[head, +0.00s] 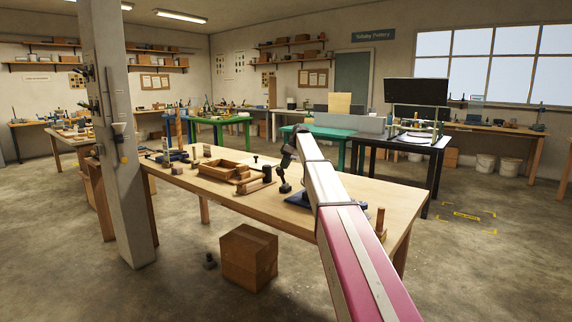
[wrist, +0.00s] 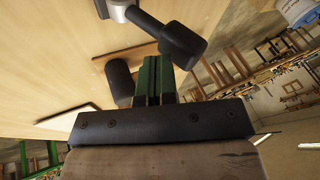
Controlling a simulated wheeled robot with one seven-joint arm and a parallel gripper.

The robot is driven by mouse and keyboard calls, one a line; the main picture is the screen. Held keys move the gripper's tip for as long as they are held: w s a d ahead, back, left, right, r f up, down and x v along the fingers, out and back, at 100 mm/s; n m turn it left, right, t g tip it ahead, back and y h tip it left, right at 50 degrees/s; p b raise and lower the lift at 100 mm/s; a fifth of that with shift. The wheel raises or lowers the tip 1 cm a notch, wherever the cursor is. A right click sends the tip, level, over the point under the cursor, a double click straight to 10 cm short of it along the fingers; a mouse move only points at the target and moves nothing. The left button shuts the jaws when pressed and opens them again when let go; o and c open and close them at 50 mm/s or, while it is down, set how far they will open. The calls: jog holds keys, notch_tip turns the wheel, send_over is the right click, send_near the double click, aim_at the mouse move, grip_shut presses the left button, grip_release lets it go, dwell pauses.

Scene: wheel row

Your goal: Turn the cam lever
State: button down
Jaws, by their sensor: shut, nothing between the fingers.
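In the wrist view a dark lever with a thick black knob (wrist: 182,45) reaches out from a grey metal hub (wrist: 117,8), and I take it for the cam lever. In the head view a small black knob (head: 284,187) shows just below the end of my arm, beside a blue base (head: 298,200) partly hidden by the arm. My gripper (wrist: 154,62) has green fingers, shut together and empty. Their tips lie just below and left of the knob in the wrist view; whether they touch it I cannot tell.
On the wooden bench (head: 335,205) a wooden tray (head: 222,170) stands further left. A grey post (head: 117,140) rises at the bench's left. A cardboard box (head: 248,257) sits on the floor.

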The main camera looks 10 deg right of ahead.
jog(key=shift+s+a+f+t+h, duration=0.15)
jog(key=shift+s+a+t+h, duration=0.55)
jog(key=shift+s+t+h, duration=0.25)
jog(key=shift+s+a+f, duration=0.15)
jog(key=shift+a, duration=0.2)
